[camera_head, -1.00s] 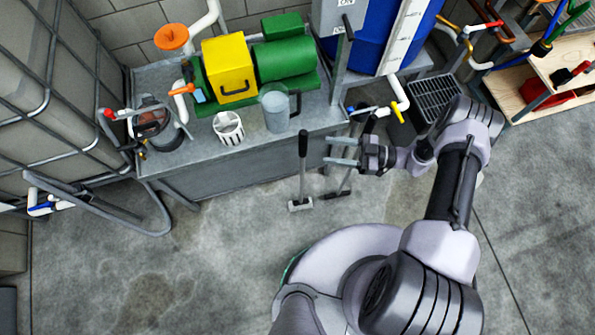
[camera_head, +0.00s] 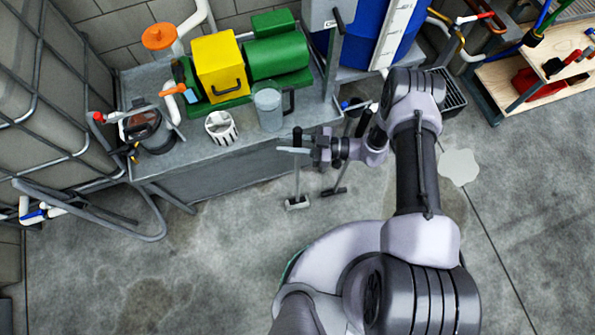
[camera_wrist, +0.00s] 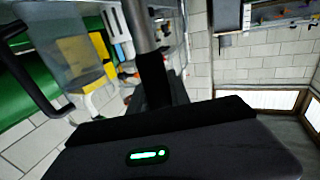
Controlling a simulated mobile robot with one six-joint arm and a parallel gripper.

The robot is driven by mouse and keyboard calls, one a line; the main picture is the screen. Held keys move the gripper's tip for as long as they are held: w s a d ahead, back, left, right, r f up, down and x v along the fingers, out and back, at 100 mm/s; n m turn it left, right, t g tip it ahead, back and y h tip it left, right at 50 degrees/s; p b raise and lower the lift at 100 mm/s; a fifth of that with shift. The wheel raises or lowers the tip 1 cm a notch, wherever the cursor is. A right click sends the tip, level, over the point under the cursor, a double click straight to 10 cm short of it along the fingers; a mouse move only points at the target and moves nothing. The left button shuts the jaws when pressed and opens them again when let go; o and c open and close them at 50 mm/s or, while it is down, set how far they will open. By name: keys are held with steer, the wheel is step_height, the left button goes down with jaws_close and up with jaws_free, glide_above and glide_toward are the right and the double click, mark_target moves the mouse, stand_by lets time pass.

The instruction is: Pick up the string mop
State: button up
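Two upright long-handled tools stand on the floor in front of the grey bench. The nearer left one has a black grip, thin grey shaft and small pale grey head (camera_head: 297,203); I take it for the string mop, though no strings can be made out. The other has a dark head (camera_head: 334,191) and stands just right. My gripper (camera_head: 296,143) is at the left tool's black grip, with one pale finger crossing in front of it. Whether the fingers touch it is unclear. In the wrist view a grey shaft with a black grip (camera_wrist: 153,75) rises close before the camera.
The grey bench (camera_head: 235,178) stands just behind the handles. It carries a yellow box (camera_head: 218,68), green machine (camera_head: 277,58), clear jug (camera_head: 268,105) and white slotted cup (camera_head: 221,127). A tube frame (camera_head: 100,228) is at left. Floor in front is clear.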

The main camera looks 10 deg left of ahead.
jaws_close()
step_height(320, 180, up, 34)
steer(key=p, duration=2)
